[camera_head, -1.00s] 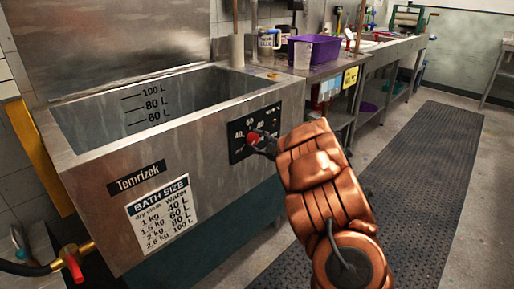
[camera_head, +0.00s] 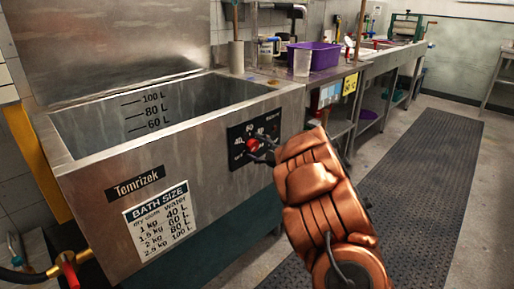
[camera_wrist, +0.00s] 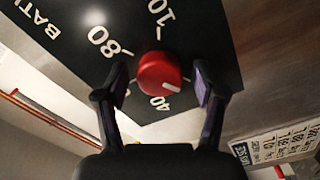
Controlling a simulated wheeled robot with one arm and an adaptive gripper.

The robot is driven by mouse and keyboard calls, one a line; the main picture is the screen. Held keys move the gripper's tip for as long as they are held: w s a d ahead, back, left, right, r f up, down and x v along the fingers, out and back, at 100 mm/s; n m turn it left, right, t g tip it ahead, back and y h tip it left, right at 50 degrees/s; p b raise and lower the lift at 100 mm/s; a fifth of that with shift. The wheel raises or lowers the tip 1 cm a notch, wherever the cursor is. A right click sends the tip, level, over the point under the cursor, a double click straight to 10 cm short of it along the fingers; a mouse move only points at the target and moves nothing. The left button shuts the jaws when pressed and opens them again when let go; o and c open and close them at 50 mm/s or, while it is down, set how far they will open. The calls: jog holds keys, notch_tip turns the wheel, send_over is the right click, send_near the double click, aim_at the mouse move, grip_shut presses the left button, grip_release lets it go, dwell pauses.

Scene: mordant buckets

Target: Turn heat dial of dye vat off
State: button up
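The dye vat (camera_head: 190,175) is a grey steel tank on the left, with a black dial panel (camera_head: 240,133) on its front at the right end. The red heat dial (camera_head: 253,145) is on that panel. In the wrist view the round red dial (camera_wrist: 159,73) has a white pointer line aimed to the lower right, past the 40 mark. My gripper (camera_wrist: 158,88) is open, one finger on each side of the dial, with visible gaps. In the head view my gripper (camera_head: 265,149) is at the dial's right. The off mark is not readable.
A purple bin (camera_head: 318,54) and a clear beaker (camera_head: 302,60) stand on the counter behind the vat. A brass tap with a red handle (camera_head: 69,270) is at lower left. A dark floor mat (camera_head: 425,165) lies clear on the right.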

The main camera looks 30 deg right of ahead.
jog(key=shift+s, duration=0.1)
jog(key=v, duration=1.1)
jog(key=shift+s, duration=0.4)
jog(key=shift+d+r, duration=0.1)
jog(key=shift+d, duration=0.1)
